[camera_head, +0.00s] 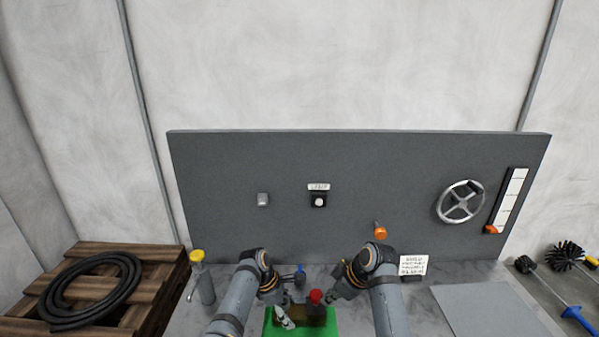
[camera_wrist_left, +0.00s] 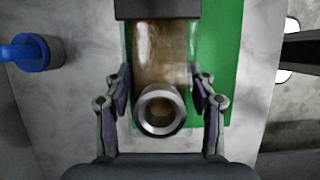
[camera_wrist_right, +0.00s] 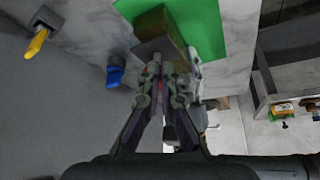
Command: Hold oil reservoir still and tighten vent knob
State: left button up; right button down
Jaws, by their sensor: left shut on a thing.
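The oil reservoir, an amber see-through body with a dark end block, stands on a green mat (camera_head: 269,322). In the left wrist view the reservoir (camera_wrist_left: 160,55) shows a round metal neck facing the camera. My left gripper (camera_wrist_left: 160,88) is shut on the reservoir, one finger on each side; it also shows in the head view (camera_head: 286,317). A red knob (camera_head: 316,296) sits at the reservoir's right part. My right gripper (camera_head: 332,294) is right beside the knob. In the right wrist view its fingers (camera_wrist_right: 161,68) are close together with a sliver of red between; their grip is unclear.
A blue-handled fitting (camera_head: 300,272) stands behind the reservoir. A grey panel (camera_head: 230,160) with a handwheel (camera_head: 460,202) and an orange knob (camera_head: 380,233) rises at the back. A yellow-topped cylinder (camera_head: 203,280) stands left, a grey sheet (camera_head: 490,310) lies right.

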pick_arm(q)
jog(key=shift+d, duration=0.15)
pick_arm(e)
jog(key=shift+s+a, duration=0.15)
jog(key=shift+a, duration=0.05)
jog(key=shift+s+d, duration=0.1)
jog(key=shift+d, duration=0.05)
notch_tip(320, 180, up, 6)
jog(key=shift+s+d, duration=0.15)
jog(key=shift+d, duration=0.1)
dwell(0.4)
pick_arm(q)
jog(key=o, duration=1.4)
